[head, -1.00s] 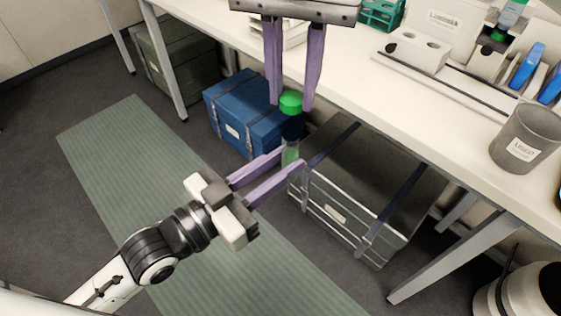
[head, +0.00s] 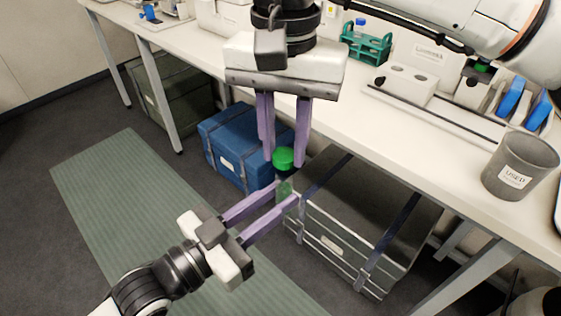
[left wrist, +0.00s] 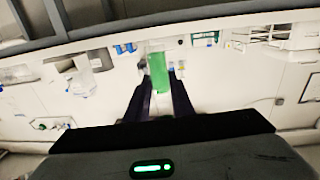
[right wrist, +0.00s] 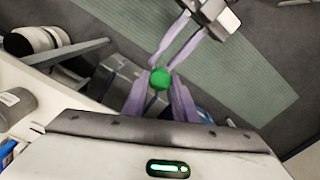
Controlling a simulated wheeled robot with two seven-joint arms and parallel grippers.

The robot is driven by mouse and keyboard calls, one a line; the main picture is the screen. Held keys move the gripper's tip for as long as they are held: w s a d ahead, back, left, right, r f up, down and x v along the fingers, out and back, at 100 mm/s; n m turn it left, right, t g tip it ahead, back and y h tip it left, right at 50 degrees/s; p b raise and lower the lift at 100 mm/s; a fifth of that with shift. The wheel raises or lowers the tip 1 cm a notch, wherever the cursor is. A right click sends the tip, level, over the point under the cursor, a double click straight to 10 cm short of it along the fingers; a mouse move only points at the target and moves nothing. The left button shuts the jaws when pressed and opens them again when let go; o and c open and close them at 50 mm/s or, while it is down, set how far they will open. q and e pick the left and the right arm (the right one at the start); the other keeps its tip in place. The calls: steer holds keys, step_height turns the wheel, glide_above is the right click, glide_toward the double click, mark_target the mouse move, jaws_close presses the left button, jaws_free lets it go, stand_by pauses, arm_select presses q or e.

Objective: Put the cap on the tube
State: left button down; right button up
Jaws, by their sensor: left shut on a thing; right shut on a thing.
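The green cap (head: 283,157) is between the fingertips of my right gripper (head: 284,160), which is shut on it and points down from above. It also shows in the right wrist view (right wrist: 159,79). The tube (head: 284,190), translucent green, is between the fingertips of my left gripper (head: 288,193), which is shut on it. In the left wrist view the tube (left wrist: 159,73) stands between the fingers. The cap is directly above the tube in the head view. I cannot tell whether the two touch.
Both grippers are in front of the white bench (head: 345,100). A grey bin (head: 521,165), a green rack (head: 366,45) and a white holder (head: 408,88) stand on it. A blue case (head: 238,150) and a dark case (head: 345,240) sit on the floor below.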

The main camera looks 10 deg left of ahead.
mark_target(284, 193)
steer(key=shift+f, duration=0.9)
steer(key=shift+f, duration=0.6)
